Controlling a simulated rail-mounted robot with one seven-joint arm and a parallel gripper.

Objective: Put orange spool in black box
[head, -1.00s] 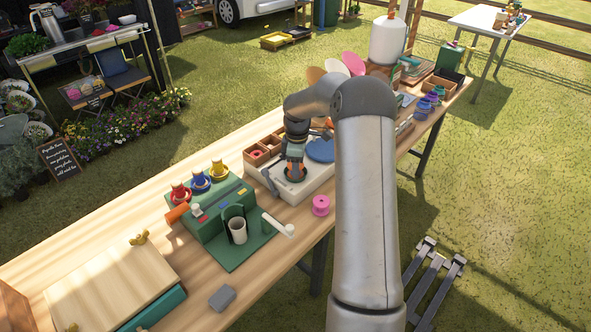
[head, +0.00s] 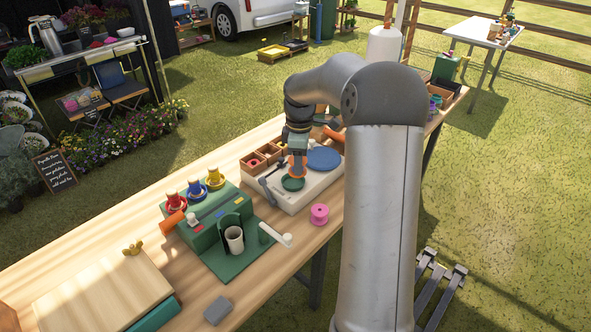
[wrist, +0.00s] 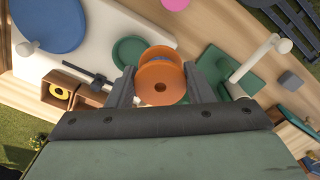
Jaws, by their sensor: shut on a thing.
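The orange spool (wrist: 162,80) is between the two fingers of my gripper (wrist: 150,98) in the wrist view, and the fingers are shut on it. In the head view the orange spool (head: 297,166) hangs below my gripper (head: 297,160), over the white board near a green disc (head: 292,184). A black box (head: 447,83) appears small at the far end of the table, right of my arm. It does not show in the wrist view, and its inside is hard to make out.
A blue disc (head: 324,159) lies on the white board (head: 325,178). A wooden compartment tray (head: 251,164) stands left of it, a pink spool (head: 319,214) to the front. A green stand (head: 210,221) with several coloured spools is farther left. My arm hides part of the table.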

